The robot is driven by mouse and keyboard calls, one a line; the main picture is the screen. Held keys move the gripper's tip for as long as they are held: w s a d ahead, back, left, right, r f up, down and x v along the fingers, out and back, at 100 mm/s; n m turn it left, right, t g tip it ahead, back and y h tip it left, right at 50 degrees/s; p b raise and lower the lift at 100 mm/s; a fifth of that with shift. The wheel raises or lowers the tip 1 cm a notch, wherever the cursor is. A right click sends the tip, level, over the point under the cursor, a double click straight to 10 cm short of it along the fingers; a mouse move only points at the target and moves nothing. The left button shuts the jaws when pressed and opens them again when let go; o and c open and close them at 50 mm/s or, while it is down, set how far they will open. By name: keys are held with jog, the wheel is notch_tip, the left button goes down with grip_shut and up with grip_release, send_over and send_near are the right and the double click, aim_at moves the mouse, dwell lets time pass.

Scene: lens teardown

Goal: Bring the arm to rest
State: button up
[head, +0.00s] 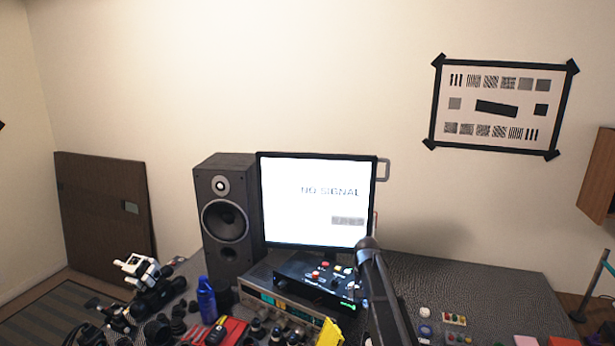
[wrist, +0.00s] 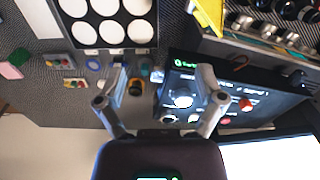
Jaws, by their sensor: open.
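My gripper (wrist: 160,72) shows in the wrist view with its two fingers spread apart and nothing between them. Behind the fingers, the wrist view shows the black control box (wrist: 215,92) with knobs and buttons, and part of the desk (wrist: 40,100). A dark link of my arm (head: 385,295) rises from the bottom edge of the head view, in front of the desk and right of the control box (head: 318,277). The gripper itself cannot be made out in the head view.
A monitor (head: 315,215) reading "NO SIGNAL" and a black speaker (head: 228,205) stand at the desk's back. A blue bottle (head: 206,300), a red tray (head: 234,328) and several lens parts crowd the left. The desk's right rear (head: 480,285) is largely clear.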

jog(key=s+f+n+b, duration=0.1)
jog(key=s+f+b, duration=0.3)
jog(key=s, duration=0.9)
jog(key=s+f+n+b, duration=0.2)
jog(key=s+f+b, duration=0.3)
jog(key=s, duration=0.9)
jog(key=shift+s+a+f, duration=0.3)
jog(key=shift+a, duration=0.05)
